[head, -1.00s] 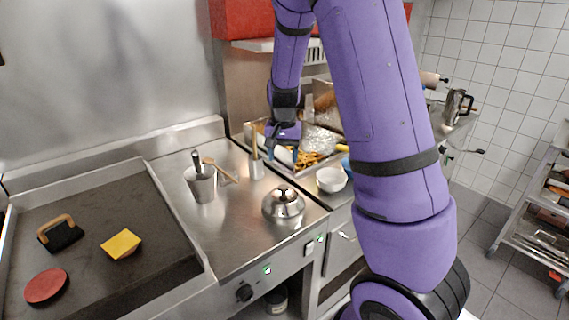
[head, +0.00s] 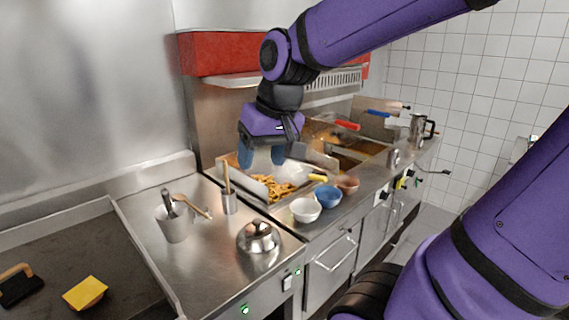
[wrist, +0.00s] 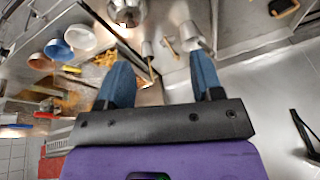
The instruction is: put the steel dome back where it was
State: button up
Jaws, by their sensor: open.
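The steel dome (head: 258,236) is a shiny rounded cover with a knob on top. It sits on the steel counter (head: 200,262) near the counter's front right corner. It also shows at the top edge of the wrist view (wrist: 127,10), partly cut off. My gripper (head: 264,158) hangs with its blue fingers down over the fries tray, behind the dome and higher than it. In the wrist view its two fingers (wrist: 161,72) stand wide apart with nothing held between them.
A steel pot (head: 174,224) with utensils and a narrow steel cup (head: 229,203) stand left of the dome. White (head: 306,210) and blue (head: 327,196) bowls stand right. Fries (head: 272,187) lie in a tray behind. A griddle (head: 75,255) with a yellow sponge (head: 86,293) lies left.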

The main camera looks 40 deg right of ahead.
jog(key=s+a+r+n+t+h, duration=0.1)
jog(key=s+a+n, duration=0.1)
jog(key=s, duration=0.6)
jog(key=shift+s+r+t, duration=0.2)
jog(key=shift+r+t, duration=0.1)
jog(key=shift+r, duration=0.05)
jog(key=shift+a, duration=0.1)
dwell(0.6)
